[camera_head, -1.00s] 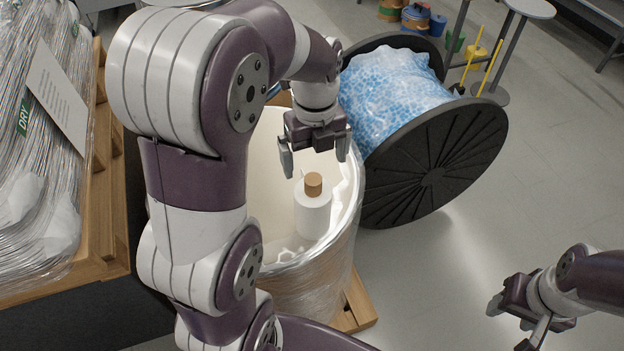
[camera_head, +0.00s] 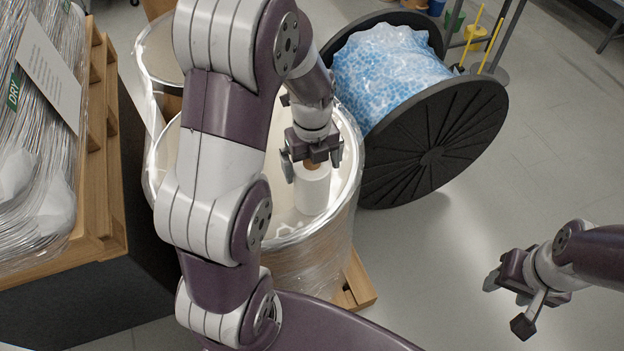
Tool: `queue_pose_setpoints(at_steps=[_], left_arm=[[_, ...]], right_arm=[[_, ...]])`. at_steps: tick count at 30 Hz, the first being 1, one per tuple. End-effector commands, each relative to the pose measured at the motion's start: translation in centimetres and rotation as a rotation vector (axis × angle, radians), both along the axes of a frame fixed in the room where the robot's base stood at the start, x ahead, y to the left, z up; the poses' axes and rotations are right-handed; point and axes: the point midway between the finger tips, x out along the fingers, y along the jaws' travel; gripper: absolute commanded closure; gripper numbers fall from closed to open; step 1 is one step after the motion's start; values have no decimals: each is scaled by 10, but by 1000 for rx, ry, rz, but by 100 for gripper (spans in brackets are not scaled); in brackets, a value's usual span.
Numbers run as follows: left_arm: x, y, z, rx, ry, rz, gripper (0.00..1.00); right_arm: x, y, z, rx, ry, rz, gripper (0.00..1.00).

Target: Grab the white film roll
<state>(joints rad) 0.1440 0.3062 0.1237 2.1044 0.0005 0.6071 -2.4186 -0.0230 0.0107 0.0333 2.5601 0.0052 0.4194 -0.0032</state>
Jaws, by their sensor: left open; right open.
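The white film roll (camera_head: 313,193) stands upright inside the open drum (camera_head: 352,200), its brown core end (camera_head: 312,166) at the top, partly hidden by my gripper. My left gripper (camera_head: 313,170) points down over the top of the roll. Its fingers are open, one on each side of the core end as seen from here; I cannot tell whether they touch it. My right gripper (camera_head: 507,303) is open and empty, out over the floor at the lower right.
A large black reel (camera_head: 432,150) with blue-and-white wrapped material (camera_head: 385,75) lies right behind the drum. A wrapped load on a wooden pallet (camera_head: 100,150) stands at the left. Another drum (camera_head: 160,50) is behind. The floor (camera_head: 440,240) at right is clear.

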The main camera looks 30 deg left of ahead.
Motion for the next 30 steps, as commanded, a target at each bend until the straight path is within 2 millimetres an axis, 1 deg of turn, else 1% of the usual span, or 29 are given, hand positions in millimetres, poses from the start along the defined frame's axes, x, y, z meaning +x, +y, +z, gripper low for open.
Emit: queue_pose_setpoints(at_steps=[1, 2, 3, 5, 6, 8, 9, 10, 17, 20, 23, 28, 30], left_arm=[[0, 0, 0, 0, 0, 0, 3], [0, 0, 0, 0, 0, 0, 13], [0, 0, 0, 0, 0, 0, 26], [0, 0, 0, 0, 0, 0, 46], [0, 0, 0, 0, 0, 0, 59], [0, 0, 0, 0, 0, 0, 78], [0, 0, 0, 0, 0, 0, 91], [1, 0, 1, 1, -2, 0, 96], [1, 0, 1, 1, -2, 0, 96], [1, 0, 5, 0, -4, 0, 96], [2, 0, 15, 1, -6, 1, 96], [2, 0, 42, 1, -9, 1, 96], [-10, -9, 48, 1, -6, -2, 96]], right_arm=[[0, 0, 0, 0, 0, 0, 47], [0, 0, 0, 0, 0, 0, 47], [0, 0, 0, 0, 0, 0, 47], [0, 0, 0, 0, 0, 0, 47], [0, 0, 0, 0, 0, 0, 47], [0, 0, 0, 0, 0, 0, 47], [0, 0, 0, 0, 0, 0, 47], [0, 0, 0, 0, 0, 0, 47], [0, 0, -1, 0, 0, 0, 47], [0, 0, -3, 0, 0, 0, 47], [0, 0, -8, 0, 0, 0, 47], [0, 0, -17, 0, 0, 0, 47], [0, 0, -22, 0, 0, 0, 47]])
